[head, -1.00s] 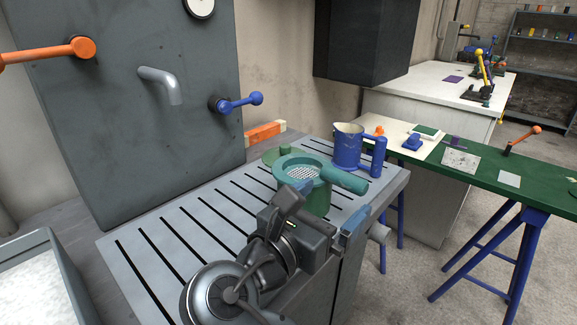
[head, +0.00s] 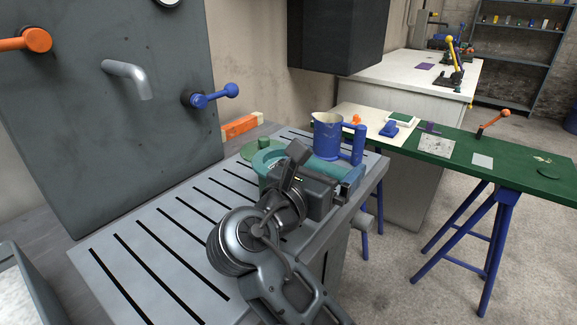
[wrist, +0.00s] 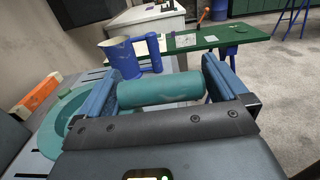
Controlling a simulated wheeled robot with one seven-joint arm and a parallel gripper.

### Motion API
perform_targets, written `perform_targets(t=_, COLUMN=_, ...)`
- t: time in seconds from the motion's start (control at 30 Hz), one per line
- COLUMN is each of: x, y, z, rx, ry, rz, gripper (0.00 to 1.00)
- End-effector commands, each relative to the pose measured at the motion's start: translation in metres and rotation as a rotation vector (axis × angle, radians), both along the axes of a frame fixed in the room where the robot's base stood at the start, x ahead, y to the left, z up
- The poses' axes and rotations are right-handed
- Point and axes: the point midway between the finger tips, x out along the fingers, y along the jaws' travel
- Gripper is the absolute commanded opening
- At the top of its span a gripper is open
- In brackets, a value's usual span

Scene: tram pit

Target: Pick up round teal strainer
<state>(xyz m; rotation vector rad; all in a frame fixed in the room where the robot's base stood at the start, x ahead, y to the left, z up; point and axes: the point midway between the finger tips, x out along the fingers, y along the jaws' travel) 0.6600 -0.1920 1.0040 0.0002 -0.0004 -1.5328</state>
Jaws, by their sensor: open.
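The round teal strainer (head: 268,170) stands on the slotted grey worktop, mostly hidden behind my arm in the head view. In the wrist view part of its round rim (wrist: 62,122) shows at the left, and its thick cylindrical handle (wrist: 160,91) lies across the space between my blue fingers. My gripper (wrist: 165,82) is open, with one finger near each end of the handle. Whether either finger touches it, I cannot tell. In the head view my gripper (head: 340,182) is at the worktop's right edge, over the handle.
A blue jug (head: 327,138) stands close behind the strainer. A grey panel with a spout (head: 128,78) rises at the left. The front of the slotted worktop (head: 150,245) is clear.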

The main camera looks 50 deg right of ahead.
Motion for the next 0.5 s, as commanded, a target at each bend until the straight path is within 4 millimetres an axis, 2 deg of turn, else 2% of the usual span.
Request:
perform_targets(t=0.2, x=0.0002, y=-0.0006, z=0.0, rx=0.0, ry=0.0, rz=0.001, gripper=1.0)
perform_targets(t=0.5, x=0.0003, y=-0.0003, z=-0.0001, rx=0.0, ry=0.0, rz=0.001, gripper=0.71)
